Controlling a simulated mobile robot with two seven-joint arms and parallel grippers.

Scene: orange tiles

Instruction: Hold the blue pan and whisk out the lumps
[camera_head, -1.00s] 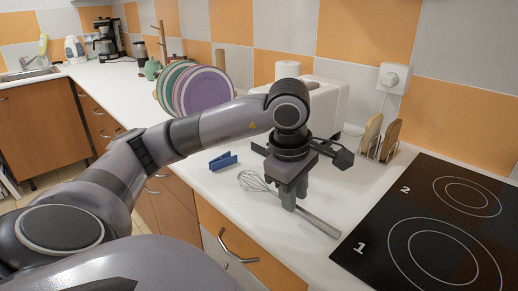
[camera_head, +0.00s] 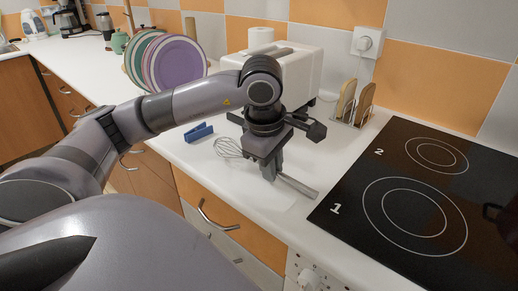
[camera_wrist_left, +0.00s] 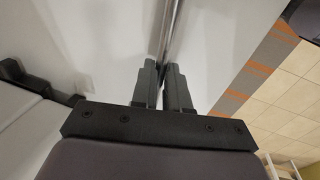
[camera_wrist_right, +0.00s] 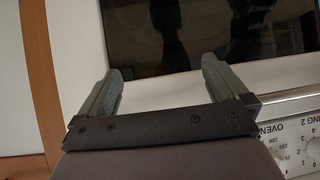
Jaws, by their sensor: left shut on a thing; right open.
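A whisk (camera_head: 298,186) with a metal handle and wire loops lies low over the white worktop, left of the hob. My left gripper (camera_head: 269,174) points down and is shut on the whisk between its loops and the handle's end. In the left wrist view the whisk's thin shaft (camera_wrist_left: 173,30) runs up from between the close fingers (camera_wrist_left: 164,84). I cannot tell if the whisk touches the worktop. My right gripper (camera_wrist_right: 160,70) is open and empty in the right wrist view, near the hob's edge. No blue pan can be made out.
The black hob (camera_head: 415,190) fills the right; a small dark piece (camera_head: 491,212) shows at its right edge. A blue clip (camera_head: 199,132) lies left of the whisk. A white toaster (camera_head: 290,70), plates (camera_head: 178,70) and a rack with boards (camera_head: 353,104) stand behind.

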